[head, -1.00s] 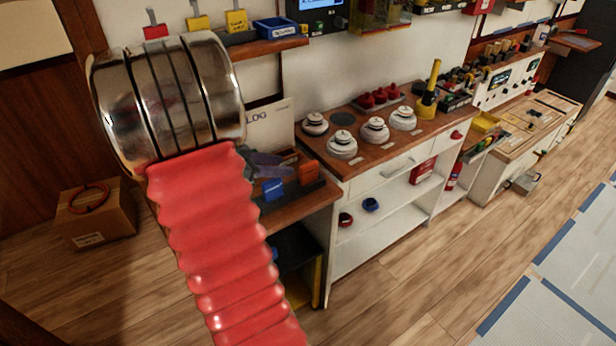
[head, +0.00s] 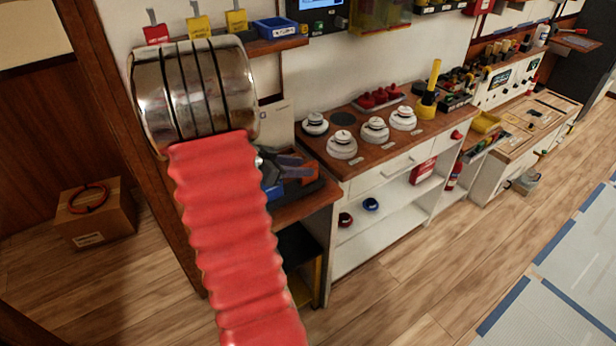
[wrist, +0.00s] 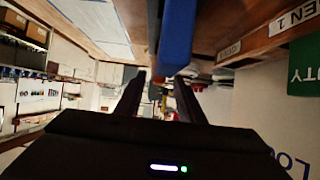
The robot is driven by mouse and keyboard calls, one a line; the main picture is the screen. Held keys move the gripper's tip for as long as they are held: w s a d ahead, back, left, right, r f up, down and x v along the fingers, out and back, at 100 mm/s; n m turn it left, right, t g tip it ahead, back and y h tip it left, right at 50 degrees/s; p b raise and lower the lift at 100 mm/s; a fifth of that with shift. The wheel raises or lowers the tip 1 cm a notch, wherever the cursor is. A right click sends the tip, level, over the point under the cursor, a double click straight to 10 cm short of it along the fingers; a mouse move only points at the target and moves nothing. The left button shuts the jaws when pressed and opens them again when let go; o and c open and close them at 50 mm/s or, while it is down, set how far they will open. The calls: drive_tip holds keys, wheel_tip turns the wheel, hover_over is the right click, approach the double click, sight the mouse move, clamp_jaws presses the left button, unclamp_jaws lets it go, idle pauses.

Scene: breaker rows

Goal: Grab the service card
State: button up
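No card in view can be read as the service card. A small blue upright piece (head: 271,187) stands on the dark tray on the wooden ledge, partly covered by my gripper (head: 296,168). An orange piece beside it is mostly hidden behind the fingers. In the wrist view my gripper (wrist: 160,78) is open, its two dark fingers apart with nothing held between them. A blue object (wrist: 177,38) hangs into that view from the top, just above the gap between the fingers. I cannot tell whether it touches them.
Red (head: 156,34) and yellow tags (head: 198,27) hang above, near a blue bin (head: 277,28). A wooden counter (head: 342,166) with round white pieces lies to the right. A cardboard box (head: 96,212) sits on the floor at left.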

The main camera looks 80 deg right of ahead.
drive_tip(key=shift+x, duration=1.85)
drive_tip(key=shift+c, duration=0.5)
clamp_jaws()
